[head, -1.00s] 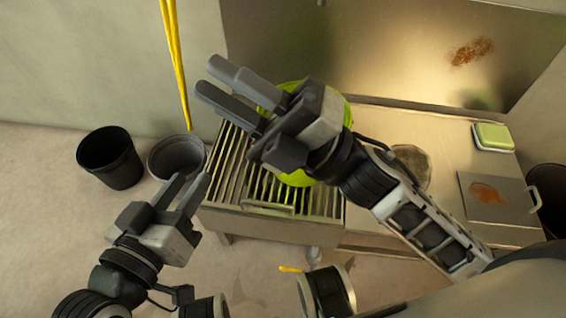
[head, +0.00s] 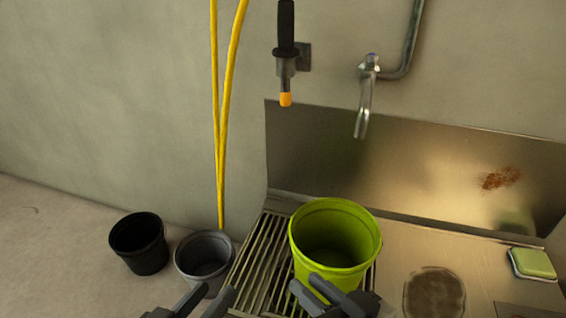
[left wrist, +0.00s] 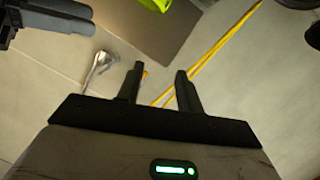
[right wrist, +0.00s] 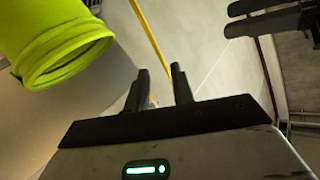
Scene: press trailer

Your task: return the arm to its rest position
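My left gripper (head: 212,291) is at the bottom edge of the head view, below the grey pot. Its two fingers stand apart with nothing between them in the left wrist view (left wrist: 157,78). My right gripper (head: 306,284) is at the bottom edge of the head view, overlapping the lower front of a lime-green pot (head: 336,240). Its fingers are apart and empty in the right wrist view (right wrist: 158,75). The green pot stands upright on the slatted grate (head: 257,262) and shows in the right wrist view (right wrist: 55,45). Most of both arms is out of the head view.
A black pot (head: 139,243) and a grey pot (head: 204,260) stand left of the grate. Yellow hose (head: 220,120) hangs on the wall. A nozzle (head: 286,60) and a tap (head: 364,95) are above the steel counter. A green-topped sponge (head: 535,263) lies at right.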

